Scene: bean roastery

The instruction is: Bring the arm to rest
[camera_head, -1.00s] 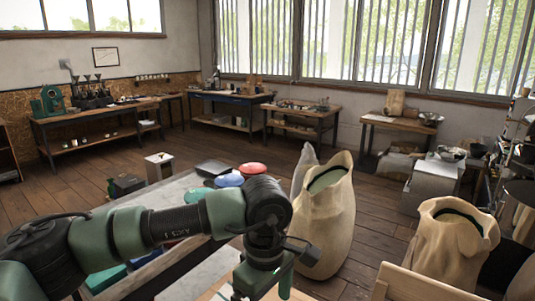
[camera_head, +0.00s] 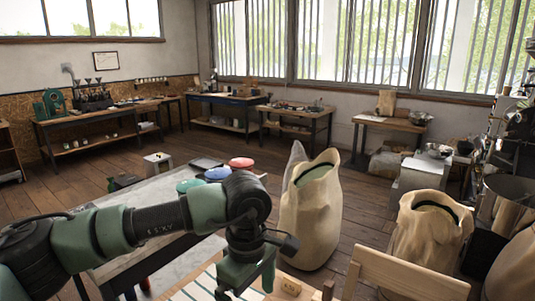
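My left arm comes in from the left, reaches across the lower part of the head view and bends down at the wrist. Its gripper (camera_head: 246,284) points down near the bottom edge, over a wooden surface with a white and green striped cloth (camera_head: 195,291). The two fingers appear apart, with nothing seen between them. The fingertips are partly cut off or hard to make out. My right arm and gripper are not in view.
A grey-topped table (camera_head: 140,187) with coloured round items lies behind my arm. A tall open sack (camera_head: 312,215) stands right of my wrist. Another sack (camera_head: 428,232) and a wooden chair-like back (camera_head: 405,272) are at right. Wooden floor (camera_head: 85,185) is open at left.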

